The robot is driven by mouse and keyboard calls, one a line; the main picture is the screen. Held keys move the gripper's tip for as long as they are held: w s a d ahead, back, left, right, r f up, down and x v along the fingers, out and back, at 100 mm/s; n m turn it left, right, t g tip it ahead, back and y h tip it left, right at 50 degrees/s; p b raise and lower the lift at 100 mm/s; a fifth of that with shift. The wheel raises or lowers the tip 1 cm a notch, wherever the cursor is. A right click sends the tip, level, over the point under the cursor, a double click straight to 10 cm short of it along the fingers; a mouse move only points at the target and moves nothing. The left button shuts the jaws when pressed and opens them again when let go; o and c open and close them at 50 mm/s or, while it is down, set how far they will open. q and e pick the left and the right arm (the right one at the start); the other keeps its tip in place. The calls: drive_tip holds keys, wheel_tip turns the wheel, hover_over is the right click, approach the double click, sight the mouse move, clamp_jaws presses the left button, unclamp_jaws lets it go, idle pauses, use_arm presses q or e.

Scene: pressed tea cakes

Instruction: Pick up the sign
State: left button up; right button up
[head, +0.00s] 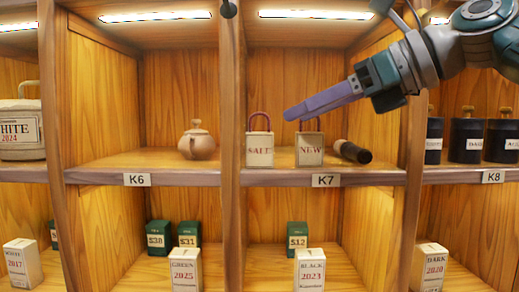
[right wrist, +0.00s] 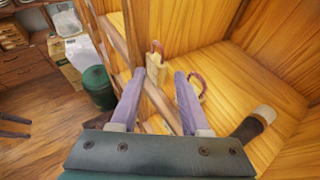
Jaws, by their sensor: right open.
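Two small cream signs with looped handles stand upright in compartment K7 in the head view. The left one reads SALE (head: 259,151) and has a dark red loop. The right one reads NEW (head: 310,151); the top of its loop is partly hidden behind my right gripper. My right gripper (head: 289,114) is open and empty, its purple fingers reaching in from the upper right, above and in front of the signs. In the right wrist view, the gripper (right wrist: 159,75) has its fingers apart, with one sign (right wrist: 153,70) beyond the fingertips. My left gripper is not in view.
A dark cylinder (head: 352,151) with a pale end lies right of the NEW sign. A clay teapot (head: 197,143) stands in K6. Wooden uprights (head: 232,100) divide the compartments. Boxes labelled BLACK (head: 310,270) and GREEN (head: 185,270) stand on the shelf below.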

sight(260, 140)
drive_tip(key=p+x, duration=0.1)
drive_tip(key=x, duration=0.3)
drive_tip(key=shift+p, duration=0.4)
drive_tip(key=shift+w+a+f, duration=0.4)
drive_tip(key=shift+a, duration=0.05)
clamp_jaws()
